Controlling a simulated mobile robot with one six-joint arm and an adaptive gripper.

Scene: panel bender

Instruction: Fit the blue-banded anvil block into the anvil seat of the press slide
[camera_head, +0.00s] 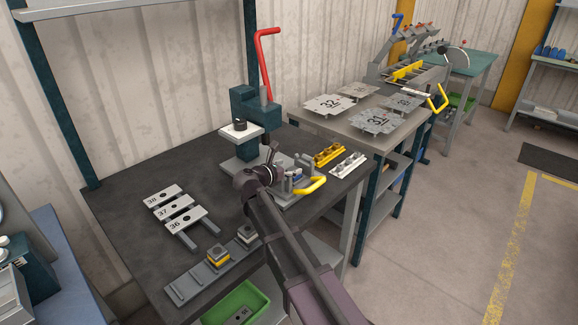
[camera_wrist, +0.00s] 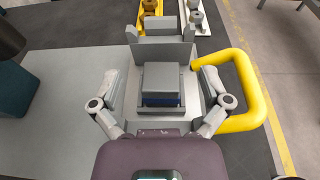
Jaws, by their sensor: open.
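The blue-banded anvil block (camera_wrist: 161,80) is a grey block with a dark blue band low on its sides. In the wrist view it stands upright within the low grey walls of the anvil seat (camera_wrist: 161,111) on the press slide (camera_wrist: 75,75). I cannot tell whether its base is fully down. My gripper (camera_wrist: 160,76) is open, with one finger on each side of the block and a gap at both. In the head view my gripper (camera_head: 282,173) is over the slide, beside its yellow handle (camera_head: 311,187), and hides part of the seat; a little blue (camera_head: 296,174) shows there.
The press (camera_head: 248,108) with its red lever stands behind the slide. A block rack (camera_head: 182,284) holds a yellow-banded block (camera_head: 218,258) and a pale-banded block (camera_head: 247,235). Numbered plates (camera_head: 174,207) lie at left. Yellow (camera_head: 329,154) and white (camera_head: 348,165) fixtures lie right of my gripper.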

